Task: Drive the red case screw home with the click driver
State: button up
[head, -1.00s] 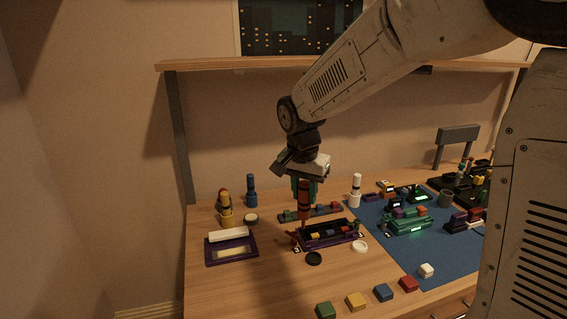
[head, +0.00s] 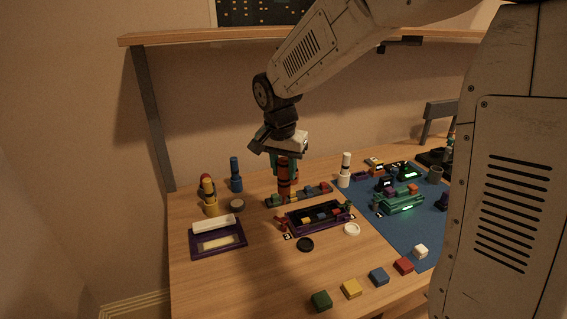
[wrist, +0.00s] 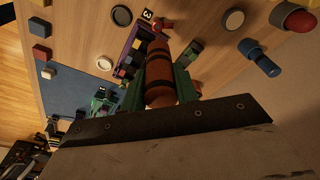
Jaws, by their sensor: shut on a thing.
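My gripper (head: 286,168) is shut on an orange-red driver with dark bands (head: 285,187), held upright above the table. In the wrist view the driver (wrist: 160,72) sits between the two green fingers (wrist: 160,88). The purple case (head: 290,219) lies open on the table, just right of and in front of the driver in the head view, with several coloured blocks inside. A small red piece, seemingly the red case screw (head: 281,223), is at its left end; it also shows in the wrist view (wrist: 164,24) beside a tag marked 3. The driver's tip is hard to make out.
A strip of coloured pieces (head: 318,191) lies behind the case. Black (head: 305,244) and white (head: 352,229) discs lie in front. A shelf hangs above.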

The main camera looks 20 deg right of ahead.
aim_at(284, 188)
jog(key=shift+f, duration=2.35)
jog(key=shift+f, duration=0.45)
jog(key=shift+s+f, duration=0.15)
jog(key=shift+f, duration=0.05)
dwell(1.1)
jog(key=shift+r, duration=3.15)
